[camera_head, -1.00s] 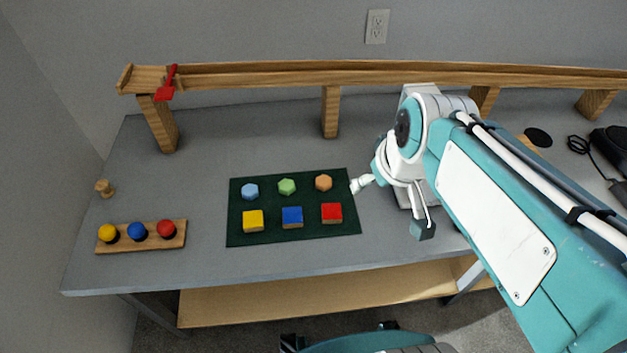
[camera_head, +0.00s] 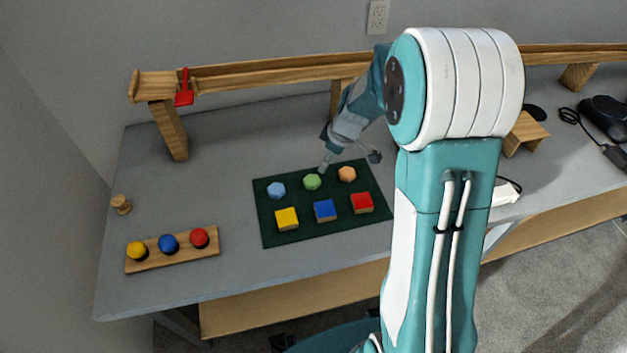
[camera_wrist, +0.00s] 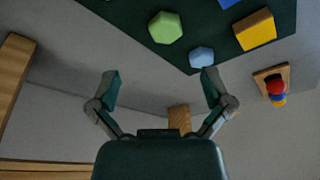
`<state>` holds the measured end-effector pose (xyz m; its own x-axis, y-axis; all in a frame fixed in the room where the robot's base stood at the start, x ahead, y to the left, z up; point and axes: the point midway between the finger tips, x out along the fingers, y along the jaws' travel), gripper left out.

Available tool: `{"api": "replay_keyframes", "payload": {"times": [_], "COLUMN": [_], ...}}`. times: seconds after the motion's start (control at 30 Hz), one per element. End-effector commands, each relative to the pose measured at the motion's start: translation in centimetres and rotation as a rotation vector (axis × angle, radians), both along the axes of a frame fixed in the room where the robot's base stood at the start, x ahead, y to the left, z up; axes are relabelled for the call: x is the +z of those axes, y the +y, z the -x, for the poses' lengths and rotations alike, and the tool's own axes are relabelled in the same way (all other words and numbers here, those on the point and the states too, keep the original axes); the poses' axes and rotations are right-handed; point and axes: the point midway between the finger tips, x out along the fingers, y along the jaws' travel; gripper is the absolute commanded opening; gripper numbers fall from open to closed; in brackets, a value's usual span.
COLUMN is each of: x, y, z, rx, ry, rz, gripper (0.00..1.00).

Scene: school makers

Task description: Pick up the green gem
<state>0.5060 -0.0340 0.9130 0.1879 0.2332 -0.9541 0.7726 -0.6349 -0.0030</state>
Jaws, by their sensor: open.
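The green gem (camera_head: 312,182) is a small hexagonal piece on the dark green mat (camera_head: 292,235), in the back row between a blue gem (camera_head: 276,190) and an orange gem (camera_head: 347,174). My gripper (camera_head: 350,163) is open and empty, above the table near the mat's back edge, just behind and right of the green gem. In the wrist view the green gem (camera_wrist: 165,28) lies at the top, beyond the open fingers (camera_wrist: 161,88). The blue gem (camera_wrist: 201,57) shows right of it.
Yellow (camera_head: 287,219), blue (camera_head: 325,210) and red (camera_head: 362,203) blocks form the mat's front row. A wooden ramp (camera_head: 270,73) on posts runs along the back. A wooden board (camera_head: 180,256) with three coloured balls lies left. The table between is clear.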

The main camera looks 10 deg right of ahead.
Motion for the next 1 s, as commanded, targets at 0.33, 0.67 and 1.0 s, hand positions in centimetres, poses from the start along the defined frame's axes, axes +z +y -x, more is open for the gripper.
{"api": "replay_keyframes", "payload": {"times": [0.33,0.67,1.0], "x": [-4.6,-8.6,-9.5], "y": [1.3,2.7,2.9], "z": [-0.8,-1.6,-1.8], "rx": [0.001,0.001,0.001], "ry": [0.002,0.004,0.001], "rz": [0.001,0.000,0.002], "gripper": [1.00,1.00,1.00]}}
